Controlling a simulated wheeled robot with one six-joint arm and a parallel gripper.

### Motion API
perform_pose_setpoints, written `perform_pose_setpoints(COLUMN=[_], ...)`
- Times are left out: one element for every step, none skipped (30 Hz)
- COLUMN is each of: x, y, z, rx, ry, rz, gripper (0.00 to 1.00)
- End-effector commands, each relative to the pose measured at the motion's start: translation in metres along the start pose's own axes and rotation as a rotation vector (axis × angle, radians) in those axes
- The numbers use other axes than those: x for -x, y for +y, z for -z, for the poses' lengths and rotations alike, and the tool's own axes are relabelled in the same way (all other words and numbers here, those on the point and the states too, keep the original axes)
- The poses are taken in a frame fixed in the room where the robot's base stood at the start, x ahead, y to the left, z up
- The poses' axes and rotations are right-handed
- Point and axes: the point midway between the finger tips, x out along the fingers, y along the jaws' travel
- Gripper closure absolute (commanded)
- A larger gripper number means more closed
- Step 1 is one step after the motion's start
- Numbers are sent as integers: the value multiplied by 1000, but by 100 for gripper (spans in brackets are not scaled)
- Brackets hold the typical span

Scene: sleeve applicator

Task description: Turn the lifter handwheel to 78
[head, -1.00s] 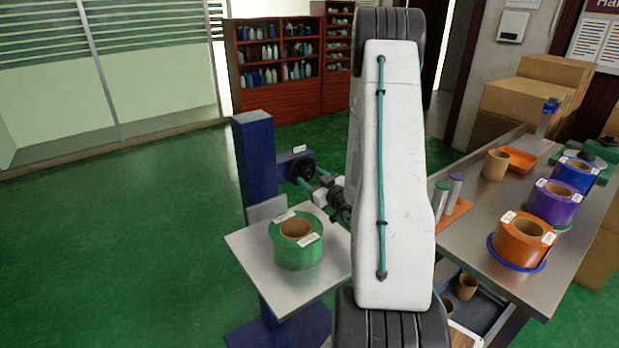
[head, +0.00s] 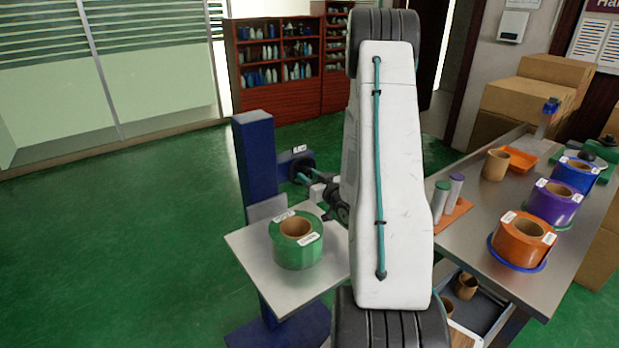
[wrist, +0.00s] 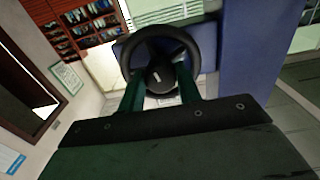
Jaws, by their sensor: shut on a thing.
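The lifter handwheel (wrist: 188,44) is a black ring with a hub, mounted on the side of the blue lifter column (head: 255,155). In the wrist view my gripper (wrist: 160,92) reaches the wheel with two green fingers, shut on its hub area. In the head view the handwheel (head: 301,166) is small and partly covered by my gripper (head: 303,179). No number can be read on the wheel. A green roll (head: 297,250) with a cardboard core lies on the lifter's metal platform (head: 262,282).
My arm blocks the middle of the head view. At right a steel table (head: 480,262) bears orange, purple and blue rolls, a cardboard core (head: 495,165) and an orange tray (head: 518,158). Cardboard boxes (head: 540,90) stand behind. The green floor at left is clear.

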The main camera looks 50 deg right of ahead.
Motion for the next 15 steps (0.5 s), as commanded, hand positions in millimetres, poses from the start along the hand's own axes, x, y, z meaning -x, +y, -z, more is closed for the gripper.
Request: perform_pose_setpoints(x=[0,0,0,0,0,0,0,0,0,0,0,0,0,0,0], y=[0,0,0,0,0,0,0,0,0,0,0,0,0,0,0], z=[0,0,0,0,0,0,0,0,0,0,0,0,0,0,0], rx=[-51,-82,-119,-142,-163,-184,-195,-203,-210,-212,-212,-211,-211,-211,-210], ry=[0,0,0,0,0,0,0,1,1,1,1,1,1,1,1], rz=[0,0,0,0,0,0,0,0,0,0,0,0,0,0,0], gripper=[89,89,89,89,89,89,89,89,89,89,89,89,89,89,89])
